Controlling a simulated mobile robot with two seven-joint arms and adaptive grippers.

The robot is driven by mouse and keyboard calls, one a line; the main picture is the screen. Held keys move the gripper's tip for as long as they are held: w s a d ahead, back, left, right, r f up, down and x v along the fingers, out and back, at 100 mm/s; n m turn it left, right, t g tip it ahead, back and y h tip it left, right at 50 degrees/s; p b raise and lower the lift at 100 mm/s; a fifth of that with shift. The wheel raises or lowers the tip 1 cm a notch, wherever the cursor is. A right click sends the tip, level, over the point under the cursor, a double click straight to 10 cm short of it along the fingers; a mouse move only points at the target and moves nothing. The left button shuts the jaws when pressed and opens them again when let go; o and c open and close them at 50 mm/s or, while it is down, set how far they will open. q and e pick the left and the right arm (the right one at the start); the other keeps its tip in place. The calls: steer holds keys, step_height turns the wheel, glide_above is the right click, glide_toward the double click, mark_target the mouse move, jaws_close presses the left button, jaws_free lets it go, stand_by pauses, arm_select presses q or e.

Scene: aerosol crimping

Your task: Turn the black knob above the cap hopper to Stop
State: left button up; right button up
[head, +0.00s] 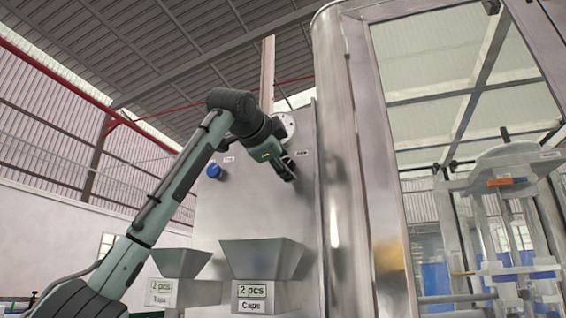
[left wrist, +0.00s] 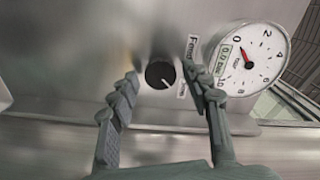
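The black knob (left wrist: 160,75) sits on the grey metal panel in the left wrist view. Its white mark points to the lower right, toward a small label (left wrist: 182,89) whose text I cannot read clearly. Another label (left wrist: 192,50), apparently "Feed", is at its upper right. My left gripper (head: 289,171) is at the panel above the cap hopper (head: 262,260), which is labelled "Caps". Its fingers are apart, one on each side of the knob, with a visible gap. The knob is hidden behind the gripper in the head view. My right gripper is not in view.
A round pressure gauge (left wrist: 248,60) is close beside the right finger. A blue button (head: 213,170) is on the panel to the left. A second hopper (head: 181,263) stands left of the cap hopper. A metal post (head: 340,150) and glazed machine frame are at right.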

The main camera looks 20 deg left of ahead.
arm_select(q)
steer(key=s, duration=1.2)
steer(key=shift+a, duration=0.25)
